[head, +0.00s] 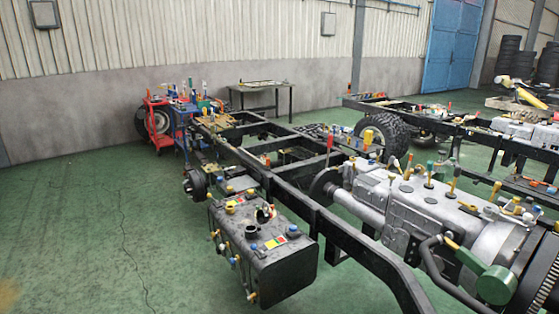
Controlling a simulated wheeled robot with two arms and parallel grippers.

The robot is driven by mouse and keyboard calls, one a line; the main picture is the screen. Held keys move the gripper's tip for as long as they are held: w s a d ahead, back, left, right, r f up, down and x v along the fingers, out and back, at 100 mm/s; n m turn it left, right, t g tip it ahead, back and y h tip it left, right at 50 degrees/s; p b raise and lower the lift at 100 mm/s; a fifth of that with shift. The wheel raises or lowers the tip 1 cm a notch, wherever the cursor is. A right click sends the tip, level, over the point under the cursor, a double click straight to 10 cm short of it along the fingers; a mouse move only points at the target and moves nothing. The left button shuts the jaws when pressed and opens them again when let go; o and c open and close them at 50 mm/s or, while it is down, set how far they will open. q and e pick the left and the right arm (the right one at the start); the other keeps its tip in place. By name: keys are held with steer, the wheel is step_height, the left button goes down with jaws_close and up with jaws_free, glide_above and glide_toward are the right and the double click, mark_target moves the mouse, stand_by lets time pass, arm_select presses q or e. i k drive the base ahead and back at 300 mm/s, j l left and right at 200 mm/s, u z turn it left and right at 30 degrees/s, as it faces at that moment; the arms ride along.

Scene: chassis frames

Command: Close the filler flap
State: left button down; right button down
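A black fuel tank (272,272) hangs on the near left side of a dark chassis frame. Its top carries a yellow cap (230,209), a dark round neck (252,230) and a small fitting with white and reddish parts (265,212). Coloured labels and blue caps also sit on the top. I cannot tell for sure which of these parts is the filler flap, or how far open it stands. Neither of my grippers shows in the head view.
A silver engine and gearbox (420,205) sits in the frame (345,232) at the right. A tool trolley (160,122) and a dark table (262,88) stand at the back. A second chassis stands behind at the right. The green floor (80,220) left of the tank is clear.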

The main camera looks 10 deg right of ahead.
mark_target(419, 169)
steer(key=i+z, duration=0.4)
steer(key=i+j+z, duration=0.25)
steer(key=z, duration=0.15)
steer(key=i+j+z, duration=0.85)
steer(key=k+l, duration=0.05)
steer(key=l, duration=0.05)
